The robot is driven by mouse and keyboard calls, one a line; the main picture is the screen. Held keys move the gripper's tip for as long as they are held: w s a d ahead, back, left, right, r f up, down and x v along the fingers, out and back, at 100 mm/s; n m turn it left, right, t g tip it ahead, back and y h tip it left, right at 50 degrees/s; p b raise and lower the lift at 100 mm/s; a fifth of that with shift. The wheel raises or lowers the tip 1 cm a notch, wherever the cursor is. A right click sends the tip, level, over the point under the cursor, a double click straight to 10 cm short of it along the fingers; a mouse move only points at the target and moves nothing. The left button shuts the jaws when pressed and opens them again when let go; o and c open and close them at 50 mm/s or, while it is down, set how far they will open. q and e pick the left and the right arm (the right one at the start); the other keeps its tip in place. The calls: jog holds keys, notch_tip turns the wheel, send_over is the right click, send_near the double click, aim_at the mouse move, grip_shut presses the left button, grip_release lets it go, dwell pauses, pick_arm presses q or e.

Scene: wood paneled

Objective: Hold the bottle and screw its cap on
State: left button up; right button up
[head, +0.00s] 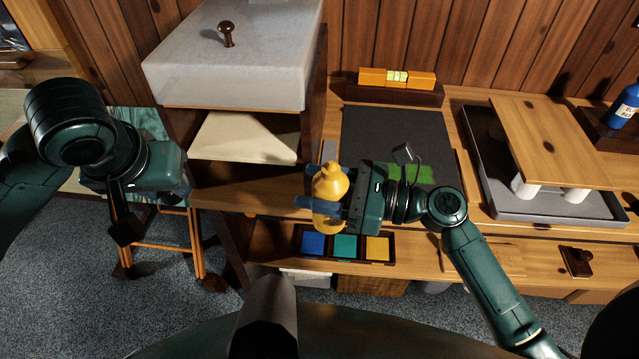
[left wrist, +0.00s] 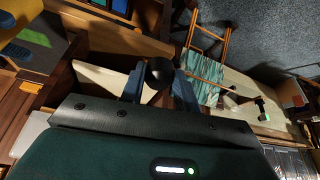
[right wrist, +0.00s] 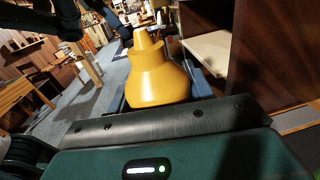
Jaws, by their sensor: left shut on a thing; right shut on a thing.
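The yellow bottle (head: 330,186) is in my right gripper (head: 312,188), held in front of the shelf unit with its narrow end up. In the right wrist view the bottle (right wrist: 158,78) sits between the blue fingers, and its tapered neck points up and away. My left gripper (head: 165,172) is well to the left, apart from the bottle. In the left wrist view its blue fingers (left wrist: 160,78) are shut on a small dark round piece, which looks like the cap (left wrist: 159,71). The cap is hidden in the head view.
A grey box with a dark knob (head: 226,58) stands on the shelf unit between the arms. A dark mat (head: 392,135) lies behind the bottle. A tray with coloured squares (head: 345,246) is below it. A grey tray (head: 480,175) with a raised wooden board stands at right.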

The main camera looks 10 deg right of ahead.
pick_arm(q)
jog(key=w+d+r+m+h, duration=0.1)
jog(key=d+r+m, duration=0.15)
jog(key=d, duration=0.35)
jog(key=w+d+r+m, duration=0.1)
jog(key=d+r, duration=0.2)
jog(key=d, duration=0.3)
notch_tip(320, 180, up, 6)
jog(key=m+g+h, duration=0.1)
jog(key=m, duration=0.2)
send_over(327, 175)
jog(key=shift+w+d, duration=0.3)
jog(key=shift+w, duration=0.05)
jog(key=shift+f, duration=0.1)
jog(key=shift+f, duration=1.9)
jog(key=shift+s+a, duration=0.1)
jog(key=shift+s+a+f, duration=0.15)
jog(key=shift+s+f, duration=0.05)
